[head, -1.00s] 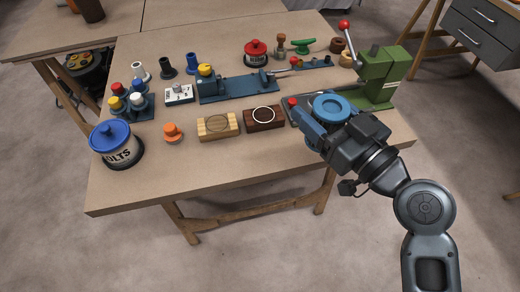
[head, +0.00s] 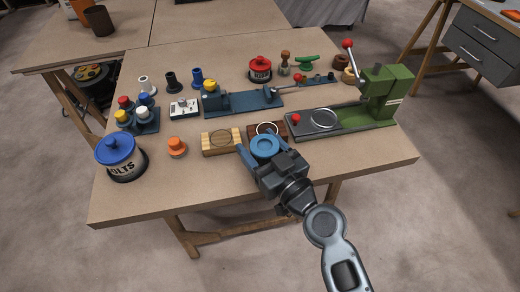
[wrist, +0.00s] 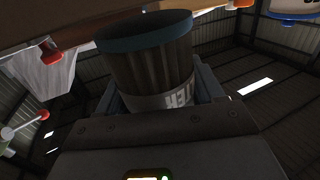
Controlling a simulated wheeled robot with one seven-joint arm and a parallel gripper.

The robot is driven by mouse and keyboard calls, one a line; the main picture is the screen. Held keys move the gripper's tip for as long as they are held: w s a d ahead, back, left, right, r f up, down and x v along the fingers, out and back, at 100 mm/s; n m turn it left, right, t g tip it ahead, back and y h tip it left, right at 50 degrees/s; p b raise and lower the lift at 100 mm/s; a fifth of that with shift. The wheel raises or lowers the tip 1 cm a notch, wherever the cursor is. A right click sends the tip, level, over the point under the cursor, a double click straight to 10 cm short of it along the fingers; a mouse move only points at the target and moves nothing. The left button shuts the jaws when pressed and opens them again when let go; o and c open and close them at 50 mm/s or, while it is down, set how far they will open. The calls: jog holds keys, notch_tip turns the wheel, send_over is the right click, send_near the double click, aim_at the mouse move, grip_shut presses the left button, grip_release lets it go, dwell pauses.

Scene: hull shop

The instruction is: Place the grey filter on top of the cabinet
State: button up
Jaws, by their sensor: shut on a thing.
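My gripper (head: 263,154) is shut on the filter (head: 265,143), which shows a round blue end in the head view. In the wrist view the filter (wrist: 150,65) is a dark grey ribbed cylinder with a blue rim and a pale band with partly hidden lettering, between the jaws. That view appears upside down. The filter is over the front part of the workbench, in front of a dark wooden block; its height above the bench is hard to tell. A grey drawer cabinet (head: 482,44) stands at the upper right in the head view, apart from my gripper and partly cut off.
The workbench (head: 150,200) carries a blue-lidded pot (head: 120,158), an orange knob (head: 177,147), a light wooden block (head: 221,141), a dark wooden block (head: 281,128) and a green press (head: 378,95) at right. Open floor (head: 445,200) lies to the right.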

jog(key=shift+f, duration=0.35)
jog(key=shift+f, duration=0.25)
jog(key=o, duration=1.2)
jog(key=shift+r+p, duration=0.15)
jog(key=shift+p, duration=0.15)
jog(key=b+v, duration=0.1)
jog(key=v, duration=0.1)
jog(key=b+v, duration=0.1)
jog(key=v, duration=0.1)
jog(key=b+v, duration=0.1)
jog(key=v, duration=0.1)
jog(key=shift+s+d+f, duration=0.25)
jog(key=shift+s+f, duration=0.05)
jog(key=shift+f, duration=0.05)
jog(key=shift+s+d+r, duration=0.1)
jog(key=shift+s+d, duration=0.2)
jog(key=shift+s, duration=0.1)
